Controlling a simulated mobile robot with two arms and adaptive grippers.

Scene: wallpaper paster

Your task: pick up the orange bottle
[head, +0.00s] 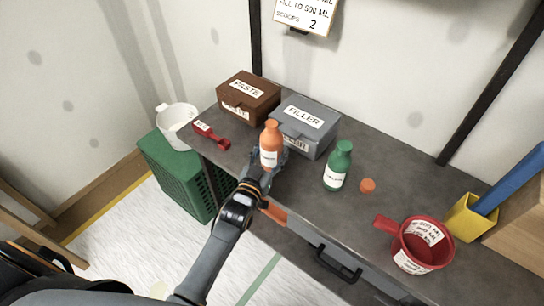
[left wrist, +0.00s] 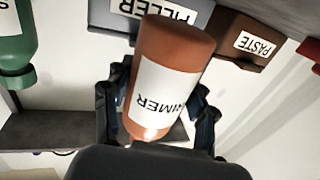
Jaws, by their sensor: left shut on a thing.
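The orange bottle (head: 270,138) has a white label and stands near the front edge of the grey table, in front of the grey filler box. My left gripper (head: 266,165) is shut on the bottle, low on its body. In the left wrist view the bottle (left wrist: 172,60) fills the middle, its label reading upside down, with the gripper's fingers (left wrist: 160,115) on both sides of it. I cannot tell whether the bottle's base touches the table. My right gripper is not in view.
Behind stand the brown paste box (head: 248,97) and grey filler box (head: 304,124). A red scoop (head: 211,136) lies left. A white bucket (head: 177,122) stands on a green crate (head: 178,178).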

